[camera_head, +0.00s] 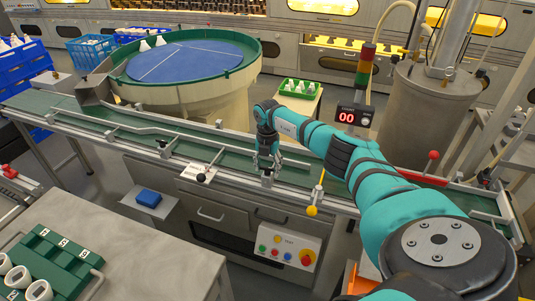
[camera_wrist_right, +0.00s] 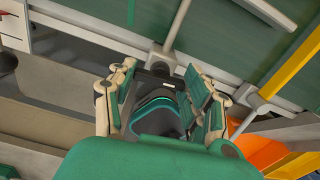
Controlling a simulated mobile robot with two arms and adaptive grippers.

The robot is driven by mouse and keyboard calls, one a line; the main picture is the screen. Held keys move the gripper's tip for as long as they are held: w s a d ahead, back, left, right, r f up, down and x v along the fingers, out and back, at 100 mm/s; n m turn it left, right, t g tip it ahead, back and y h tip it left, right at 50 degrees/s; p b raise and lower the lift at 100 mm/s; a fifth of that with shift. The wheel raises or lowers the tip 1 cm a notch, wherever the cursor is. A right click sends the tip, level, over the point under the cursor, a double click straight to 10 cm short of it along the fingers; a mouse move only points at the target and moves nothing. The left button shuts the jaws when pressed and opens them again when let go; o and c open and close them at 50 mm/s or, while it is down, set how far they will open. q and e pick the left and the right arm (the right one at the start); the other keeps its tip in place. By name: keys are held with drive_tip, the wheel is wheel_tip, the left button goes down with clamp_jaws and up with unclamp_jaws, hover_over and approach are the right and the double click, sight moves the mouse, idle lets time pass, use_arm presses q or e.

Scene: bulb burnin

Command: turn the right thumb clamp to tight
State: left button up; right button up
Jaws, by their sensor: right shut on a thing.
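My right gripper (camera_head: 265,162) points down at the near guide rail of the green conveyor (camera_head: 225,147), right of its middle. It is shut on the right thumb clamp, a small part on the rail's near side whose lower metal part (camera_head: 267,181) shows just below the fingers. In the right wrist view the two finger pads (camera_wrist_right: 163,92) stand on either side of the clamp, and its metal rod (camera_wrist_right: 177,28) runs up toward the rail. The clamp's knob is mostly hidden, so its turn angle cannot be told. Another clamp (camera_head: 163,149) sits farther left. My left gripper is not in view.
A black-knobbed lever with a white label (camera_head: 200,174) stands left of my gripper, and a yellow-handled lever (camera_head: 313,207) right of it. A lamp tower (camera_head: 364,66) and a red "00" display (camera_head: 350,117) stand behind. The button panel (camera_head: 289,248) is below.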

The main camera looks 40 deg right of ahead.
drive_tip(key=shift+r+m, duration=0.1)
drive_tip(key=shift+m, duration=0.6)
drive_tip(key=o, duration=1.2)
wheel_tip(320, 180, up, 12)
drive_tip(key=shift+f, duration=0.1)
